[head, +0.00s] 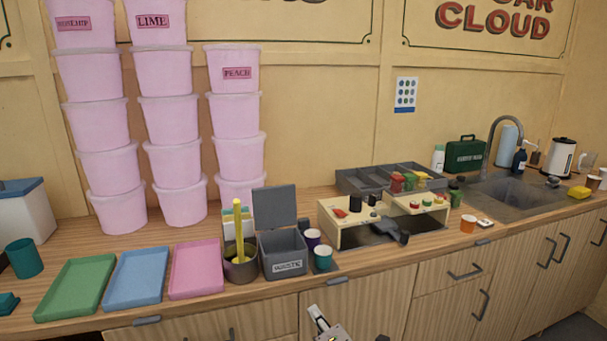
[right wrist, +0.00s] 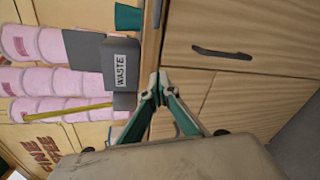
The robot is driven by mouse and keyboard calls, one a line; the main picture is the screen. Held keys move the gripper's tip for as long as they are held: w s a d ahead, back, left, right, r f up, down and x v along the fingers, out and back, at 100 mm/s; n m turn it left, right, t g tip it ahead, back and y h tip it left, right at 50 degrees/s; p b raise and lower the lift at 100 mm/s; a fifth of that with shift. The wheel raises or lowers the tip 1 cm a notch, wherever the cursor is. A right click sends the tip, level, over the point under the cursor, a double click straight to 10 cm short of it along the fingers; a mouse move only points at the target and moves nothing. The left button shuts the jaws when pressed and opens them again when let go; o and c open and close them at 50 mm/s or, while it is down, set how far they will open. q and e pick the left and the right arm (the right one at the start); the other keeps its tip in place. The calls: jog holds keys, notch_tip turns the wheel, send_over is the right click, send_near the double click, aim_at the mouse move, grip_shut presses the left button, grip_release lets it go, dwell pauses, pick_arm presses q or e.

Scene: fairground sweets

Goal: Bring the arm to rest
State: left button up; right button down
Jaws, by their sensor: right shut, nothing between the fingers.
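My right gripper (head: 316,312) shows at the bottom edge of the head view, in front of the cabinet doors and below the counter's front edge. In the right wrist view its fingers (right wrist: 159,80) come together at the tips, shut with nothing between them. It stands apart from the things on the counter. Most of my right arm is out of the frame. My left gripper is in neither view.
The wooden counter (head: 400,262) holds green (head: 75,287), blue (head: 136,278) and pink (head: 196,268) trays, an open grey waste bin (head: 284,254) and a cream rack (head: 335,238). Stacked pink tubs (head: 170,163) stand behind. The space before the cabinets (head: 375,298) looks clear.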

jog(key=s+d+f+m+g, duration=0.1)
jog(key=s+d+f+m, duration=0.4)
jog(key=s+f+m, duration=0.2)
jog(key=s+d+f+m+g+h, duration=0.1)
jog(key=s+d+f+m, duration=0.5)
jog(key=s, duration=0.5)
jog(key=s+d+f+m+g+h, duration=0.1)
jog(key=s+d+f+m+g, duration=0.1)
jog(key=s+d+f+m, duration=0.4)
jog(key=s+f+m, duration=0.2)
jog(key=s, duration=0.1)
jog(key=shift+s+d+f, duration=0.15)
jog(key=shift+s+f, duration=0.15)
jog(key=shift+s, duration=0.05)
